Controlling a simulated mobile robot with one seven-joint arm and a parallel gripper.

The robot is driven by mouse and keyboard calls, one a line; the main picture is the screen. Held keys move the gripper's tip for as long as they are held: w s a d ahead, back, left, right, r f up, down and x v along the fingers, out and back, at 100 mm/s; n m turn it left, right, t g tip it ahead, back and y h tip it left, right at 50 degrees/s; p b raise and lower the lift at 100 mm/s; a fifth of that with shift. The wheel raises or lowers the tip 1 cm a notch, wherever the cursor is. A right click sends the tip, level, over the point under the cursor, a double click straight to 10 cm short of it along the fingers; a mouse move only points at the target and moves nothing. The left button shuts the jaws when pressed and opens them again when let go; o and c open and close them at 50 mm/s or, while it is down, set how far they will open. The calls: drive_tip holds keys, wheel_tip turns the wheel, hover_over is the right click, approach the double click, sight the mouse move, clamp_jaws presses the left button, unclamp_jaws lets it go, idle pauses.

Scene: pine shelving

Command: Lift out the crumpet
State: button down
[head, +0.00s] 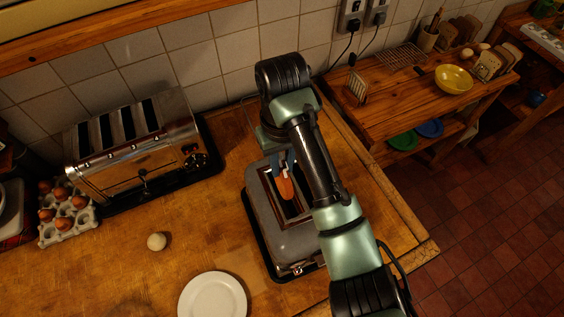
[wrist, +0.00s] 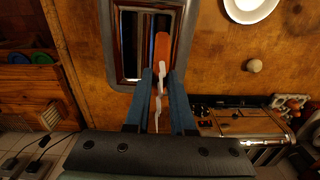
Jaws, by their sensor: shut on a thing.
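A grey toaster (head: 268,235) stands on the wooden counter with its long slots facing up. It also shows in the wrist view (wrist: 115,45). An orange-brown piece, which I take for the crumpet (head: 287,190), is seen narrow at the slots. In the wrist view the crumpet (wrist: 162,50) lines up with the right-hand slot; how deep it sits is unclear. My gripper (head: 284,172) is above the toaster, its blue fingers close together and shut on the crumpet. A pale jagged strip shows between the fingers (wrist: 160,82); I cannot tell what it is.
A white plate (head: 212,299) and a small pale ball-like item (head: 157,241) lie left of the toaster. A larger chrome toaster (head: 137,150) and an egg tray (head: 68,222) stand at the left. A lower wooden bench (head: 415,98) holds a yellow bowl (head: 453,78).

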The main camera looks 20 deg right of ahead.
drive_tip(key=shift+r, duration=0.1)
wheel_tip(320, 180, up, 5)
drive_tip(key=p, duration=0.5)
drive_tip(key=shift+p, duration=0.3)
